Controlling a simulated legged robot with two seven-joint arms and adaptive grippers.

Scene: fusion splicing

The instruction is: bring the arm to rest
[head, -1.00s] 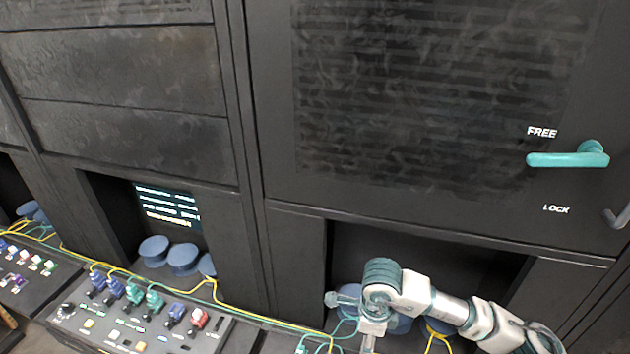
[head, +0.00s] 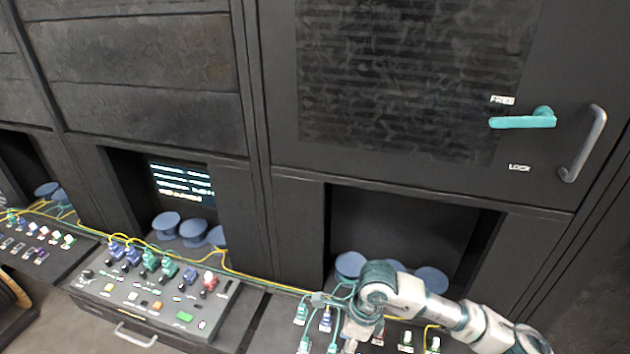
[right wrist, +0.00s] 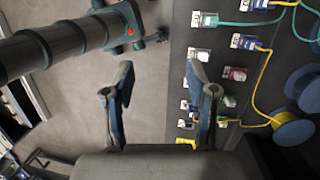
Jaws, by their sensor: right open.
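My right arm (head: 440,312) comes in from the lower right in the head view, in front of the right-hand console bay. In the right wrist view, my right gripper (right wrist: 162,100) is open, its two fingers apart with nothing between them. Grey floor and the edge of a dark console panel (right wrist: 182,60) show beyond the fingers. The right fingertips are hidden or cut off at the bottom of the head view. My left gripper is not in view.
A middle console (head: 150,305) carries coloured connectors and cables. Blue spools (head: 194,230) stand in the bays. A teal handle (head: 523,121) sits between FREE and LOCK labels on the cabinet door. The right wrist view shows connectors (right wrist: 234,74) and a blue-yellow spool (right wrist: 292,128) beside the gripper.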

